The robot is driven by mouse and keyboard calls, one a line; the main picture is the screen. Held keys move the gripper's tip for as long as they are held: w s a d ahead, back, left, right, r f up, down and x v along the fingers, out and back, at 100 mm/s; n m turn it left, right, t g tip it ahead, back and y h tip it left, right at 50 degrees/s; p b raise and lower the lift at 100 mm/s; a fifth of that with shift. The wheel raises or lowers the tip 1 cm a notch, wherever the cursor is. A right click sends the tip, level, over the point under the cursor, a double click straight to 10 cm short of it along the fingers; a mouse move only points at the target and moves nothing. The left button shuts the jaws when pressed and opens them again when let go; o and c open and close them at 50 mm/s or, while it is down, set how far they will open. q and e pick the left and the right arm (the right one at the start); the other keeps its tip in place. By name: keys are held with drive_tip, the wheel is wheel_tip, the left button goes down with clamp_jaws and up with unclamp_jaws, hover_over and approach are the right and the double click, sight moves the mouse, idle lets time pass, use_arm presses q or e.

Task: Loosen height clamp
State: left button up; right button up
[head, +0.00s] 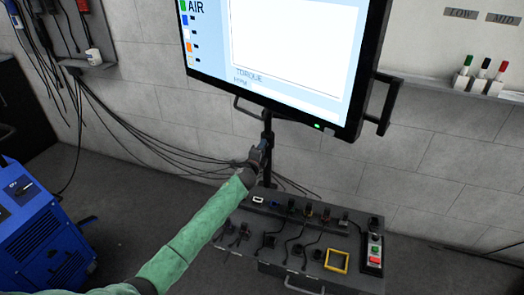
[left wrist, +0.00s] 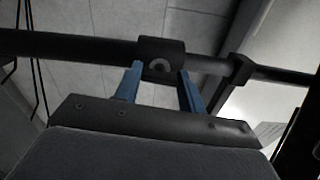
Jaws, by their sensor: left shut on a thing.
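The dark stand pole (head: 267,122) rises behind the bench box to the big screen (head: 285,40). My left gripper (head: 263,146) reaches the pole below the screen. In the left wrist view the pole (left wrist: 60,44) runs across the top, and the height clamp (left wrist: 162,47) is a dark block around it with a round grey feature. The two blue fingers of my left gripper (left wrist: 160,75) are on either side of this block, shut on it. In the head view my gripper mostly hides the clamp. My right gripper is not in view.
A grey bench box (head: 300,240) with cables, a yellow frame (head: 337,261) and a button panel (head: 374,255) stands below. A blue machine (head: 40,235) is at the left. Loose cables hang along the wall. A shelf with markers (head: 480,75) is at the right.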

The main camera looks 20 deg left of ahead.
use_arm(q)
drive_tip(key=shift+a, duration=0.1)
idle(0.3)
drive_tip(key=o, duration=1)
drive_tip(key=shift+s, duration=0.1)
drive_tip(key=s+b, duration=0.1)
drive_tip(key=s, duration=0.6)
drive_tip(key=shift+s+a, duration=0.1)
drive_tip(key=shift+s, duration=0.2)
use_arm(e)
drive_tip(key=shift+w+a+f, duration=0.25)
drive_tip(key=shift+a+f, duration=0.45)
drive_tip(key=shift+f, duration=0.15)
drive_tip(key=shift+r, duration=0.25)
